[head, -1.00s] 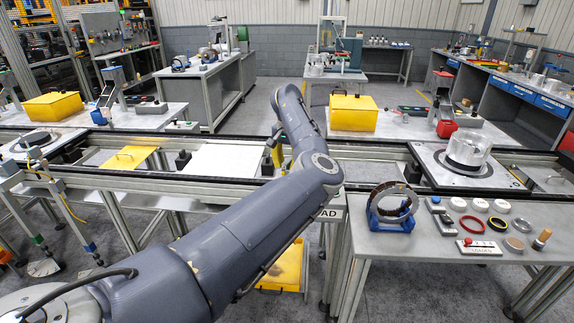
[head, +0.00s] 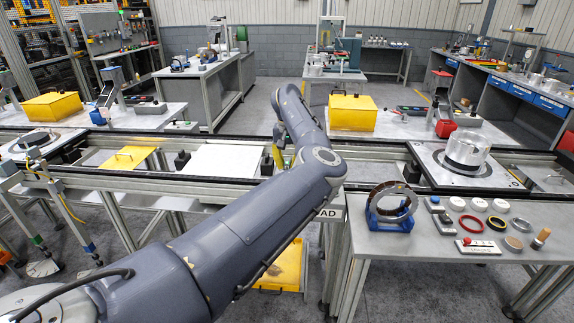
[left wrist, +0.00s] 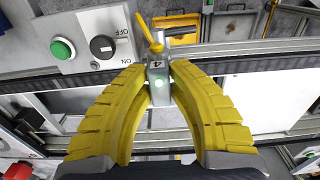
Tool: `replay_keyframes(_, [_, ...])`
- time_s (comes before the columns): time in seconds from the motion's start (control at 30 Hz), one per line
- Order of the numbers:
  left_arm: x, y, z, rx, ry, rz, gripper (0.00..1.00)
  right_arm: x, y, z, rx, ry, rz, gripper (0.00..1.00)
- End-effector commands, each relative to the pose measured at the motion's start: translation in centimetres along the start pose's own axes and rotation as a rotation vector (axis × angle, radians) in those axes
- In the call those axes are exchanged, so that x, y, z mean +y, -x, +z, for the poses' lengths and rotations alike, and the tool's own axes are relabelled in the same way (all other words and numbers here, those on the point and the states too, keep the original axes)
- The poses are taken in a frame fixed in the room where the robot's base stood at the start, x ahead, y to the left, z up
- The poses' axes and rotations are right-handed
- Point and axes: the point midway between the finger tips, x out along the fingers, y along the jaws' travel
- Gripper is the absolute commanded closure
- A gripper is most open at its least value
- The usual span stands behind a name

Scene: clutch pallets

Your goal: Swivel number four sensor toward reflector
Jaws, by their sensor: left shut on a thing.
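The number four sensor is a small grey block (left wrist: 158,66) marked 4, with a green light on its face, in the left wrist view. My left gripper (left wrist: 159,82) has its yellow fingers closed on both sides of this block. A yellow lever-like piece (left wrist: 149,32) and a grey cylindrical piece (left wrist: 180,31) show just beyond it. In the head view my left gripper (head: 277,152) is mostly behind my own arm beside the conveyor, and the sensor is hidden. I cannot make out a reflector for certain. My right gripper is not in view.
A switch box (left wrist: 80,42) with a green button and a black ON/OFF knob is close to the left finger. The conveyor rail (head: 230,181) runs beneath the arm. A side table (head: 430,245) with rings and small parts stands at right.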

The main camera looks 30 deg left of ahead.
Motion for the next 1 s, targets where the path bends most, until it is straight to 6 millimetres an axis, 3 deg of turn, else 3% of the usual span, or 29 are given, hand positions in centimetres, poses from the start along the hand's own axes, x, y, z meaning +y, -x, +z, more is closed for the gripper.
replay_keyframes(0.17, [0.0,0.0,0.0,0.000,-0.002,0.000,1.00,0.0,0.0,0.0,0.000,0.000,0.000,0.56])
replay_keyframes(0.2, [0.0,-0.1,0.0,0.000,-0.002,0.000,0.79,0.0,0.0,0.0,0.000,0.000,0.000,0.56])
replay_keyframes(0.4, [0.0,0.0,0.0,0.000,-0.003,0.000,0.58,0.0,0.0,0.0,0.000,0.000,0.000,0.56])
replay_keyframes(0.77, [0.0,0.8,-0.1,0.002,-0.003,0.001,0.58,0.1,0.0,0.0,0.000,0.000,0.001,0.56])
replay_keyframes(1.0, [0.1,4.5,-0.1,0.003,-0.004,0.002,0.58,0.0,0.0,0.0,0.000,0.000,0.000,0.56])
